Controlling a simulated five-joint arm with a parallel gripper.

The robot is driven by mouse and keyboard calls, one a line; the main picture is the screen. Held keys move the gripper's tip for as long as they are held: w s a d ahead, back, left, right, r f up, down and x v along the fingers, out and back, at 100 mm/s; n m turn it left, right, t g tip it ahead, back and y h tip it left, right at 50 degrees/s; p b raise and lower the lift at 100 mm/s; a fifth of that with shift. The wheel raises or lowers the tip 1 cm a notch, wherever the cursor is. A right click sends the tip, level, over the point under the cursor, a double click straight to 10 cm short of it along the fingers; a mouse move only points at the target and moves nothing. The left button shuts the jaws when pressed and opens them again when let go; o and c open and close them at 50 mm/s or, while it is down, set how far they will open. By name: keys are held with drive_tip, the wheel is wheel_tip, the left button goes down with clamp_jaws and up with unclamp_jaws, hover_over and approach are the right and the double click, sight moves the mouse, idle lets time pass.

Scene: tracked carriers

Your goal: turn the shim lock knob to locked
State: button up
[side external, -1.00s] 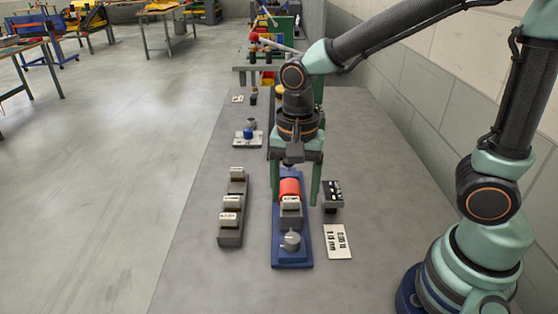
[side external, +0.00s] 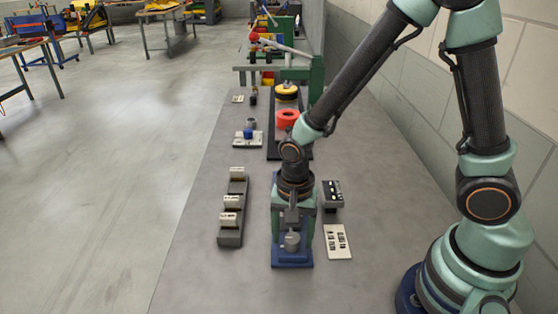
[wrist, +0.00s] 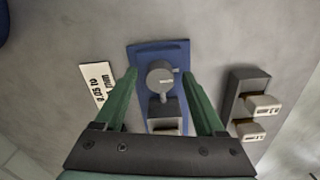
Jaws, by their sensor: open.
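The shim lock knob is a round grey knob (side external: 291,241) at the near end of a blue base (side external: 292,264). In the wrist view the knob (wrist: 159,72) has a pale line on its top, and a grey block (wrist: 165,112) stands beside it on the blue base (wrist: 178,50). My gripper (side external: 291,233) is open and points down over the knob. In the wrist view its green fingertips (wrist: 159,75) lie on either side of the knob, with a gap on each side. I cannot tell whether the fingertips are down at knob height. My gripper hides the far part of the base.
A dark stepped rack (side external: 231,240) with several pale-topped blocks stands left of the base. A white label card (side external: 338,242) and a dark block (side external: 333,193) are at its right.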

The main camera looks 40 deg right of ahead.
clamp_jaws()
drive_tip(key=shift+n, duration=0.3)
drive_tip(key=n, duration=0.3)
drive_tip(key=shift+n, duration=0.3)
drive_tip(key=n, duration=0.9)
drive_tip(key=shift+n, duration=2.3)
